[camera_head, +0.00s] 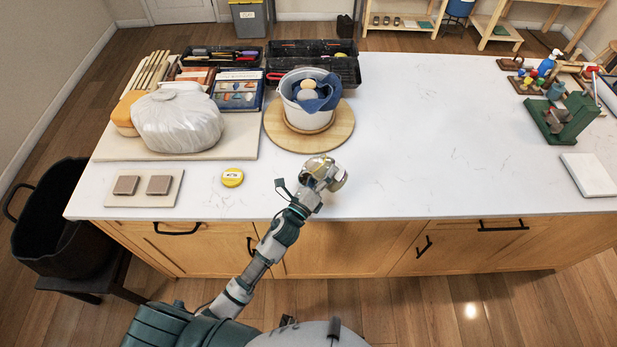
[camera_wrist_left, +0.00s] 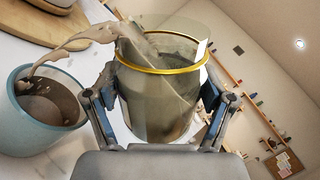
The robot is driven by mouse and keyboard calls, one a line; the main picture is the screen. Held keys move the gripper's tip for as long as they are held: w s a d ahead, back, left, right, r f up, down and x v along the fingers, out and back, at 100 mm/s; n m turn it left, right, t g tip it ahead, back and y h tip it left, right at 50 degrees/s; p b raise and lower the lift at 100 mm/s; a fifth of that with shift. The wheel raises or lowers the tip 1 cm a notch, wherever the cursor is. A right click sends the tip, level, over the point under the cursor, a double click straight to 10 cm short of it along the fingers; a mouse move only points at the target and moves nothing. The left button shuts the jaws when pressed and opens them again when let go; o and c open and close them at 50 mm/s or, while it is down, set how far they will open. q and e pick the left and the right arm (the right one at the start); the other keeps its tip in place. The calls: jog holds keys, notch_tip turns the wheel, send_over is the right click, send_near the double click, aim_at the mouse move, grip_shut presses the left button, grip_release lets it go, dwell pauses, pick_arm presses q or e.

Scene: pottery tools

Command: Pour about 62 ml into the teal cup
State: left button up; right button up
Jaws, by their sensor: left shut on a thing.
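My left gripper (camera_head: 322,178) is shut around a clear vessel with a gold band, above the front edge of the white table. In the left wrist view the vessel (camera_wrist_left: 155,95) sits between both fingers, holding grey-brown liquid slanted toward its lip. A stream of the liquid (camera_wrist_left: 75,42) arcs from the lip down to the mouth of the teal cup (camera_wrist_left: 45,138). Some brownish liquid shows inside the cup. I cannot make out the cup in the head view, where the gripper and vessel cover that spot. My right gripper is not in view.
A white bucket (camera_head: 305,118) with a blue cloth stands on a round wooden board (camera_head: 341,128) behind the gripper. A yellow round item (camera_head: 232,177) and two brown tiles on a board (camera_head: 139,200) lie to the left. The table's middle right (camera_head: 450,150) is clear.

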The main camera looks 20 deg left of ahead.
pick_arm(q)
jog(key=shift+s+d+r, duration=0.1)
jog(key=shift+d+r, duration=0.05)
jog(key=shift+d, duration=0.15)
jog(key=m+p, duration=0.3)
jog(key=m, duration=0.1)
jog(key=shift+d+r+g+h, duration=0.1)
jog(key=shift+d+g+h, duration=0.05)
jog(key=shift+g+h, duration=0.2)
jog(key=shift+d+m+g, duration=0.2)
jog(key=shift+m+g, duration=0.05)
jog(key=shift+m, duration=0.05)
jog(key=shift+f, duration=0.4)
jog(key=shift+d+r, duration=0.1)
